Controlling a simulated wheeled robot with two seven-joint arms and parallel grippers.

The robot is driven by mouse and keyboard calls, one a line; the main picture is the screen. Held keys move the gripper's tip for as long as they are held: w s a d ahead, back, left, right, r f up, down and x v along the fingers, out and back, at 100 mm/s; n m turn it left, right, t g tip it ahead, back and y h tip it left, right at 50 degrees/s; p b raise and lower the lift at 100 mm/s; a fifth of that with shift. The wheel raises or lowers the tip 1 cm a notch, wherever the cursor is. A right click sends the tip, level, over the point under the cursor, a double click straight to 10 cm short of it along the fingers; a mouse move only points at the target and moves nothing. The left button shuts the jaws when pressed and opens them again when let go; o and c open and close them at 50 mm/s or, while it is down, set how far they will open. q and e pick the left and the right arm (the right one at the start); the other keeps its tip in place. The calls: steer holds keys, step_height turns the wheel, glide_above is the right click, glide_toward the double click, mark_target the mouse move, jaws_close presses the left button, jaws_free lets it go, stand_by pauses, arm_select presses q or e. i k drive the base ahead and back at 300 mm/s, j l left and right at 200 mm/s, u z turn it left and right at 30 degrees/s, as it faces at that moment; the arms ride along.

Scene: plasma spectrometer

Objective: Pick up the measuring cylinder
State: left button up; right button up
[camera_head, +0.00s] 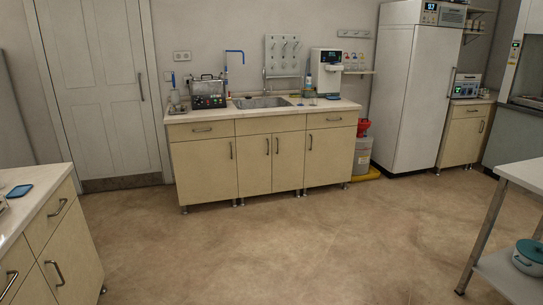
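I cannot make out a measuring cylinder for certain. The sink counter (222,114) stands against the far wall. Small glassware (175,97) stands at its left end, too small to identify. A bottle with a blue part (308,85) and other small items stand right of the sink. Neither of my grippers is in view.
A metal sink (262,102) sits between a black device (208,91) and a white dispenser (327,72). A white fridge (407,90) stands at right. A counter (35,190) is at near left, a steel table (520,174) at near right. The floor (270,245) between is clear.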

mark_target(301, 78)
steer(key=i, duration=6.25)
steer(key=z, duration=0.15)
